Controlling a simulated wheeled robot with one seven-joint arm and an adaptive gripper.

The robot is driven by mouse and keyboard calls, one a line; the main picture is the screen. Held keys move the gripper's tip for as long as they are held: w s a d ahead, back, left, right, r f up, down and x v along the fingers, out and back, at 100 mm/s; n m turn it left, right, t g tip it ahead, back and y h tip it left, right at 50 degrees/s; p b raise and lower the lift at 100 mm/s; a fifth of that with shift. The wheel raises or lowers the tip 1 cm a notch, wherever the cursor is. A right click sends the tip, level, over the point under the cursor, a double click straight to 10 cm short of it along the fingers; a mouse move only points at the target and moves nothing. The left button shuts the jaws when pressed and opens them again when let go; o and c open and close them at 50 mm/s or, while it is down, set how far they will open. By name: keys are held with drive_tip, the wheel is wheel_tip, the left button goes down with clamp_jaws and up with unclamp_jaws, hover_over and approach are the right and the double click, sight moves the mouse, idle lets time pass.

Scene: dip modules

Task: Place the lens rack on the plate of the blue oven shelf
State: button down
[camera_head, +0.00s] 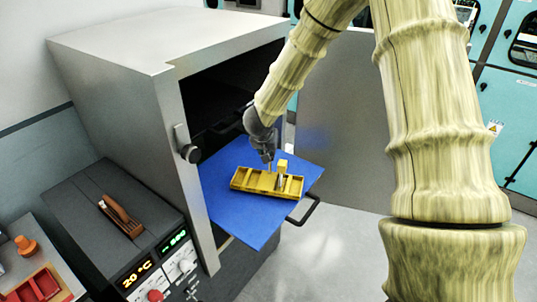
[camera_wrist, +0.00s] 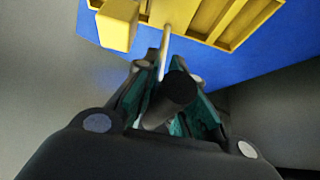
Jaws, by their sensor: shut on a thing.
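The lens rack, a long yellow tray with compartments (camera_head: 250,181), is over the plate of the blue oven shelf (camera_head: 225,200), lying roughly flat. It also shows at the top of the wrist view (camera_wrist: 235,18), with a raised yellow block at one end. A thin pale rod with a dark round knob rises from the rack. My gripper (camera_head: 268,158) is above the rack, its fingers (camera_wrist: 174,72) closed around this rod and knob. I cannot tell whether the rack's underside touches the blue plate or hangs just above it.
The grey oven (camera_head: 130,85) stands open, with the blue shelf reaching out of it and a dark handle (camera_head: 303,210) at its front. The open door (camera_head: 345,95) stands behind. A dark unit with a brown slotted holder (camera_head: 121,216) and a red tray (camera_head: 38,288) are at lower left.

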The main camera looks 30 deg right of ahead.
drive_tip(key=shift+f, duration=0.85)
drive_tip(key=c, duration=1.5)
unclamp_jaws()
drive_tip(key=shift+o, duration=0.2)
drive_tip(key=b+v, duration=0.1)
drive_tip(key=v, duration=1.1)
